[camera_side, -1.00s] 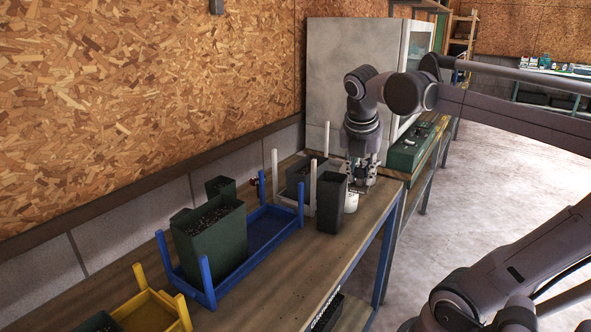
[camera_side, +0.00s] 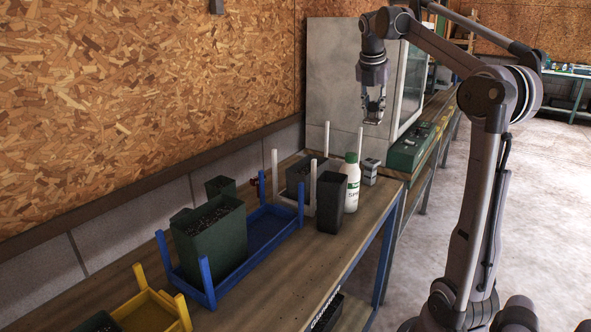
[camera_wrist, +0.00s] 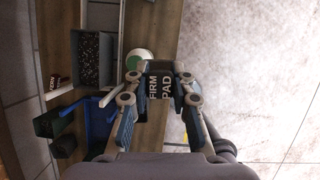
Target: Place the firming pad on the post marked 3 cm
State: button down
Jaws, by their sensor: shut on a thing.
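The firming pad (camera_wrist: 158,86) is a dark block with white "FIRM PAD" lettering on top, between my gripper's fingers in the wrist view. My gripper (camera_side: 373,106) is shut on it and holds it in the air above the back of the bench in the side view. The pad itself is hard to make out there. A small light grey block (camera_side: 370,172) stands on the bench below, beside a white bottle. I cannot read a 3 cm mark on any post in either view.
The white bottle (camera_side: 351,184) with a green label stands by a dark empty-looking pot (camera_side: 331,203). A white-posted rack holds a soil-filled pot (camera_wrist: 91,58). A blue rack (camera_side: 272,228) holds a green pot (camera_side: 210,245). A yellow rack (camera_side: 152,310) is nearer. The front bench strip is clear.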

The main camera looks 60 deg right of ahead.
jog(key=s+d+f+m, duration=0.1)
jog(key=s+d+f, duration=0.15)
jog(key=d, duration=0.75)
jog(key=s+d+f, duration=0.1)
jog(key=s+d, duration=0.3)
jog(key=d, duration=0.6)
send_over(373, 159)
jog(key=a, duration=0.2)
notch_tip(373, 159, down, 12)
jog(key=shift+d+f, duration=0.1)
jog(key=shift+d, duration=0.05)
jog(key=shift+f, duration=2)
jog(key=shift+f, duration=0.2)
jog(key=c, duration=1.1)
grip_release()
jog(key=shift+c, duration=0.2)
jog(key=shift+r, duration=0.1)
